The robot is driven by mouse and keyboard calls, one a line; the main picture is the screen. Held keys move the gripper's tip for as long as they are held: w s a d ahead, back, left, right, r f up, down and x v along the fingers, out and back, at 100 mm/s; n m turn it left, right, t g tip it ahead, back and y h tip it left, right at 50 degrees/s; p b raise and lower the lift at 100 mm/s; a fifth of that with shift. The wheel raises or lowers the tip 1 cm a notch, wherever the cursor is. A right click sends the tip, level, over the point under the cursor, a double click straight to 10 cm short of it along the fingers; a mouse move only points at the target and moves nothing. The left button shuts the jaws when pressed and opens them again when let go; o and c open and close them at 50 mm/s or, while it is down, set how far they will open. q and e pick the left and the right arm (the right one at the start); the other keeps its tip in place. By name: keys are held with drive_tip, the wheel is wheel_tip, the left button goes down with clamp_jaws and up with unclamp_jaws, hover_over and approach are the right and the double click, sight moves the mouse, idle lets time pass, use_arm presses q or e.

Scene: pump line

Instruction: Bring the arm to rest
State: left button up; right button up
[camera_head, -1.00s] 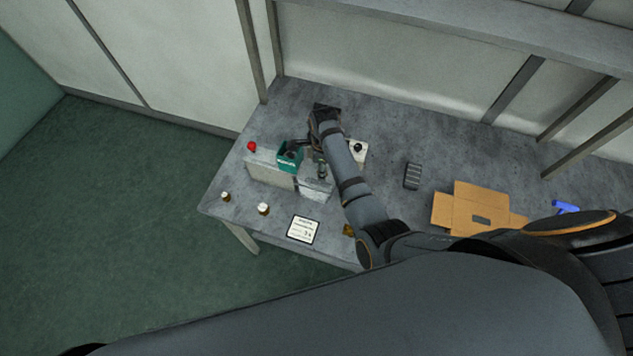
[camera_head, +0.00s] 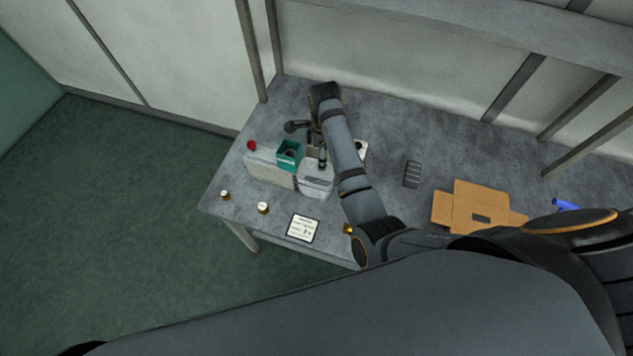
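One arm of mine reaches in from the lower right across the table. It bends at a wrist joint near the back edge. My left gripper is not in view.
The grey table (camera_head: 385,130) carries a grey unit (camera_head: 268,168) with a red button (camera_head: 252,145), a lighter grey box (camera_head: 315,181), two small bottles, a sign (camera_head: 303,228), a dark ribbed block (camera_head: 412,174), an open cardboard box (camera_head: 470,205) and a blue tool (camera_head: 565,206). The back-middle tabletop is clear.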

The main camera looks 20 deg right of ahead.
drive_tip(key=shift+r, duration=0.25)
idle(0.4)
